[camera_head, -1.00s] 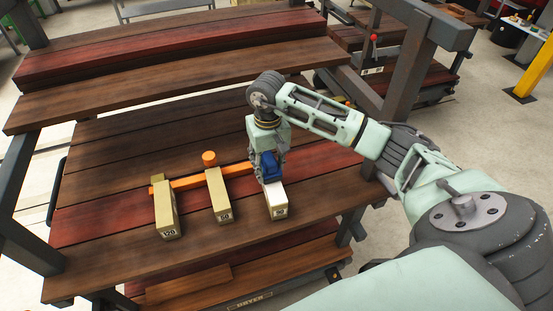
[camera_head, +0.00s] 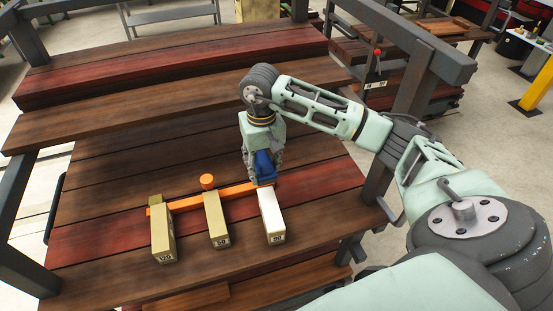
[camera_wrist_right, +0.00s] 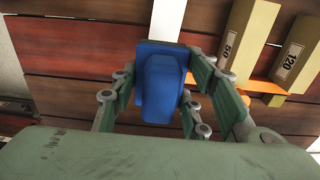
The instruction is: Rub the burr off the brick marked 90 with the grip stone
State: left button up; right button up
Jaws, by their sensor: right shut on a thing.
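The brick marked 90 (camera_head: 271,213) lies at the right of a row of bricks on the dark plank shelf, its pale top bare and its numbered end facing the near edge. My right gripper (camera_head: 264,174) is shut on the blue grip stone (camera_head: 265,166), at the far end of this brick. In the right wrist view the grip stone (camera_wrist_right: 160,85) sits between the finger pads, with the pale brick (camera_wrist_right: 168,20) beyond it. I cannot tell whether stone and brick touch. No burr can be made out. My left gripper is not in view.
Bricks marked 50 (camera_head: 216,220) and 120 (camera_head: 163,232) lie to the left. An orange bar (camera_head: 185,201) with a round knob (camera_head: 207,181) runs across behind the bricks. A higher plank shelf (camera_head: 150,107) and dark frame posts (camera_head: 405,110) surround the place.

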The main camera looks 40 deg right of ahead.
jog(key=shift+s+r, duration=0.15)
jog(key=shift+r, duration=0.6)
